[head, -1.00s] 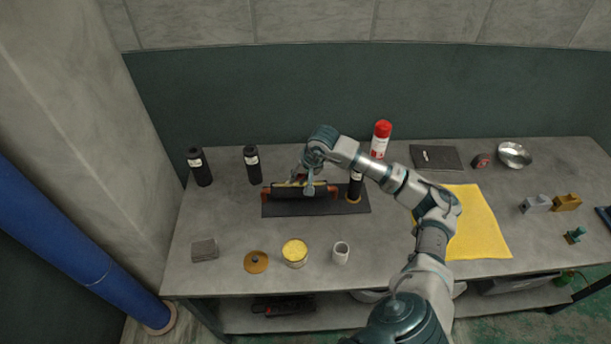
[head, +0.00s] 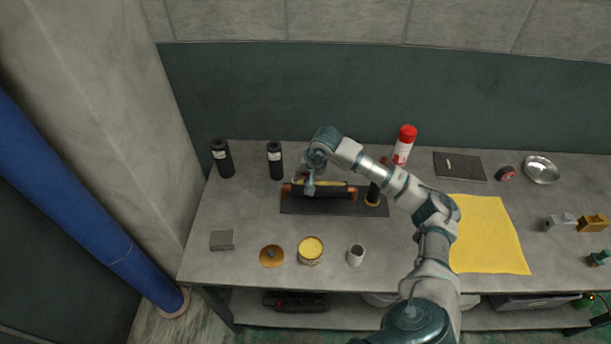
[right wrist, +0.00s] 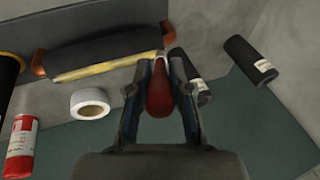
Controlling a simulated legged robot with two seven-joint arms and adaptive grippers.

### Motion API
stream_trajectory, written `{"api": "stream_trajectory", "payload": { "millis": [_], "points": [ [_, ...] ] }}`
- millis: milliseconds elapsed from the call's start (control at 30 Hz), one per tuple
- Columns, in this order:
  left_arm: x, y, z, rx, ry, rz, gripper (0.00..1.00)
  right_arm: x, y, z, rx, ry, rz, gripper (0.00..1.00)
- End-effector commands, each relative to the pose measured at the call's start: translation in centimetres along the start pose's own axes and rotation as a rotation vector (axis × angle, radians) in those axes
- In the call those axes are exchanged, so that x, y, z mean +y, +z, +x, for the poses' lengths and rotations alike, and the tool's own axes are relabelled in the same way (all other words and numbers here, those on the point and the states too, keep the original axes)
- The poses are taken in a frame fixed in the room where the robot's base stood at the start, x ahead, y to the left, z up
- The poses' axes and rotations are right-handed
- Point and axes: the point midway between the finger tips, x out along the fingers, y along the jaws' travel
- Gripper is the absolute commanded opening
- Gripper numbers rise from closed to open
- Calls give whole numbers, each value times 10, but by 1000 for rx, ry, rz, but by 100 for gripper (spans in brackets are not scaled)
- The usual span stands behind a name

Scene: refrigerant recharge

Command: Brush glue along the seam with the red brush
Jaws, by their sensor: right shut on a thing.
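A black cylinder (head: 328,191) with orange ends lies on a dark mat (head: 345,208) on the bench. A yellow strip (right wrist: 95,70) runs along its side in the right wrist view. My right gripper (head: 309,188) is over the cylinder's left part in the head view. It is shut on the red brush (right wrist: 160,96), whose red handle shows between the fingers. The brush tip is beside the end of the yellow strip; I cannot tell whether it touches. An open tin of yellow glue (head: 311,246) stands at the front. My left gripper is not in view.
Two black bottles (head: 222,158) (head: 275,160) stand at the back left, a red-capped can (head: 404,145) behind my arm. A white ring (right wrist: 90,103) is near the cylinder. A brown lid (head: 271,256), white cup (head: 356,254) and grey block (head: 222,240) are at the front. A yellow cloth (head: 487,235) lies right.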

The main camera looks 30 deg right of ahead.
Motion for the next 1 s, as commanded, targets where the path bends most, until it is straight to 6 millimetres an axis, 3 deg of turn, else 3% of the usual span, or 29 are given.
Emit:
{"api": "stream_trajectory", "payload": {
  "millis": [167, 700, 1000],
  "points": [
    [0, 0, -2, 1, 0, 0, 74, -1, -1, -4, 0, -1, 0, 0],
    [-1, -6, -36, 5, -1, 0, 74, -18, -14, -55, 1, -1, 0, 0],
    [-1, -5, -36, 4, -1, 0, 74, -18, -14, -56, 0, -1, 0, 0]
  ]
}}
